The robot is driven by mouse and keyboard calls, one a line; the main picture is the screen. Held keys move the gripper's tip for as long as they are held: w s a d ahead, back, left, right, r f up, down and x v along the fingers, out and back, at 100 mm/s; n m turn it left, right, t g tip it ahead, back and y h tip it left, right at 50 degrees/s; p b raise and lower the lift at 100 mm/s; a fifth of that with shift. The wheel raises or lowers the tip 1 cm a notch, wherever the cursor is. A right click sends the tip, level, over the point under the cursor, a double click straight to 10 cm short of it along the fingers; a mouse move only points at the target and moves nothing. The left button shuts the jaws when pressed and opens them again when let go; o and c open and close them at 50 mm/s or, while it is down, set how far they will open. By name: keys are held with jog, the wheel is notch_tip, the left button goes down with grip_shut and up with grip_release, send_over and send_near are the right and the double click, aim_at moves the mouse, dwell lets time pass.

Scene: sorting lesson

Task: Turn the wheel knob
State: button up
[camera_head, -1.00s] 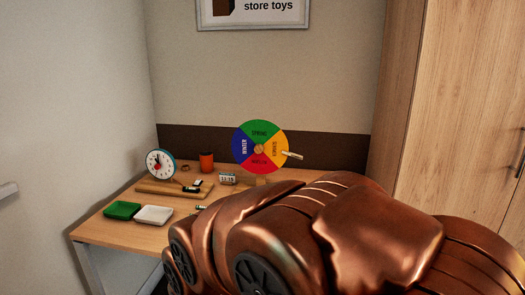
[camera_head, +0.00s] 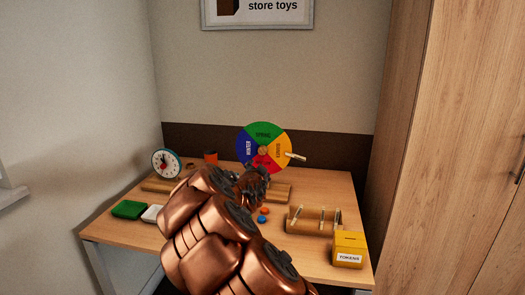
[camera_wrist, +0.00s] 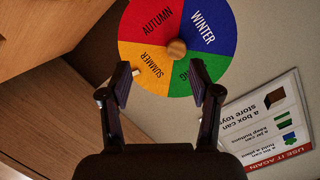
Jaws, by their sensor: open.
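The season wheel (camera_head: 265,131) is a disc with green, yellow, red and blue quarters, standing upright at the back of the table. Its round wooden knob (camera_head: 263,151) is at the centre. In the wrist view the wheel (camera_wrist: 205,27) appears rotated, with the knob (camera_wrist: 177,49) just beyond the fingertips. My gripper (camera_wrist: 160,78) is open, its two dark fingers apart with nothing between them. In the head view my gripper (camera_head: 253,182) is in front of the wheel's lower part and hides some of it. I see no contact with the knob.
A clock (camera_head: 166,163) and an orange cup (camera_head: 211,157) stand at left. Green (camera_head: 129,209) and white (camera_head: 152,213) trays lie in front. A wooden rack (camera_head: 313,222) and yellow token box (camera_head: 349,242) stand at right. A light pointer (camera_head: 296,157) sticks out beside the wheel.

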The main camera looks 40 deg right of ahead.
aim_at(263, 151)
jog(key=shift+w+d+r+m+t+h+p, duration=0.15)
jog(key=shift+w+d+r+t+h, duration=0.15)
jog(key=shift+w+d, duration=0.7)
jog(key=shift+w+d+r+m+t+h+p, duration=0.1)
jog(key=shift+w+d+r+m+t, duration=0.15)
jog(key=shift+w+d+t, duration=0.7)
jog(key=shift+w+d+r+m+g+h+p, duration=0.2)
jog(key=shift+w+d, duration=0.4)
jog(key=shift+d, duration=0.8)
jog(key=shift+w+d+r, duration=0.15)
jog(key=shift+w+d, duration=0.35)
jog(key=shift+w, duration=0.05)
jog(key=shift+x, duration=1.05)
jog(key=shift+c, duration=0.4)
jog(key=c, duration=1.1)
